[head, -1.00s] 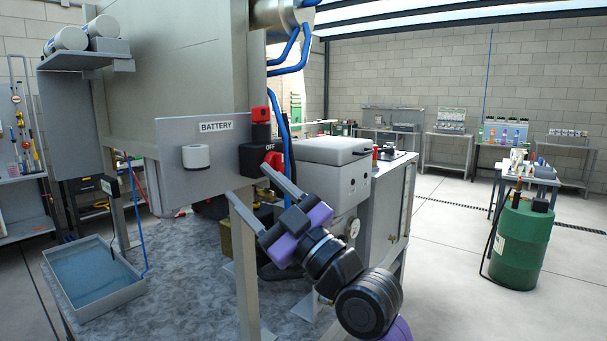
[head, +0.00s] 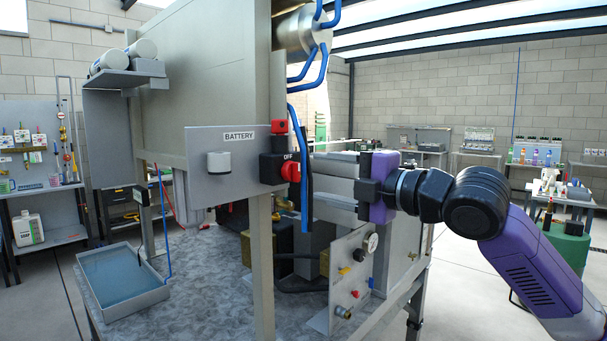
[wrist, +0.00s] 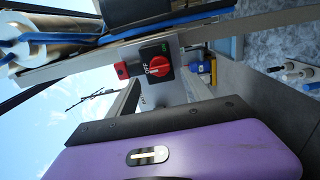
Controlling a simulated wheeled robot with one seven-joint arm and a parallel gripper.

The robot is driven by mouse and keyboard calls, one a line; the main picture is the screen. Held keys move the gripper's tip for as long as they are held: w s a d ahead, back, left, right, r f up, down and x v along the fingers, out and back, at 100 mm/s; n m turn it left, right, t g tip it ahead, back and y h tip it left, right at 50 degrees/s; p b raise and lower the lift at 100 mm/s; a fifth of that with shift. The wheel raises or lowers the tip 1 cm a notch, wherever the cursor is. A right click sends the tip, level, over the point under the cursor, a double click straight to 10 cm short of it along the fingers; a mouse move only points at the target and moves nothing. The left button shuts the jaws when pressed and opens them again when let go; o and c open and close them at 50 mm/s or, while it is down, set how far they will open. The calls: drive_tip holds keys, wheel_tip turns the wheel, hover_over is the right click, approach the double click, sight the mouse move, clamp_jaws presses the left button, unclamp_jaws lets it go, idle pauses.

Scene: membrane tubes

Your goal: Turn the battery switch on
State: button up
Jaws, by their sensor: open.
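The battery switch is a black box (head: 270,168) with a red rotary knob (head: 290,171), mounted at the right end of the grey panel marked BATTERY (head: 232,168). Its visible label reads OFF. A smaller red part (head: 280,126) sits above it. My gripper (head: 318,181) is open, its two grey fingers pointing left toward the knob from the right, one above the other. The fingertips look apart from the knob, with a blue cable between them in the picture. In the wrist view the knob (wrist: 158,66) shows unobstructed, with OFF and a green mark beside it; the fingers cannot be made out there.
Blue cables (head: 304,160) hang just right of the switch. A metal post (head: 262,265) stands below the panel. A small panel with a gauge and knobs (head: 352,275) stands below my gripper. A water tray (head: 125,283) sits at left.

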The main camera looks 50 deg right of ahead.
sight(299, 173)
drive_tip(key=w+p, duration=0.1)
drive_tip(key=w, duration=0.5)
drive_tip(key=shift+w+a+p, duration=0.1)
drive_tip(key=shift+w+p, duration=0.2)
drive_tip(key=shift+w, duration=0.05)
clamp_jaws()
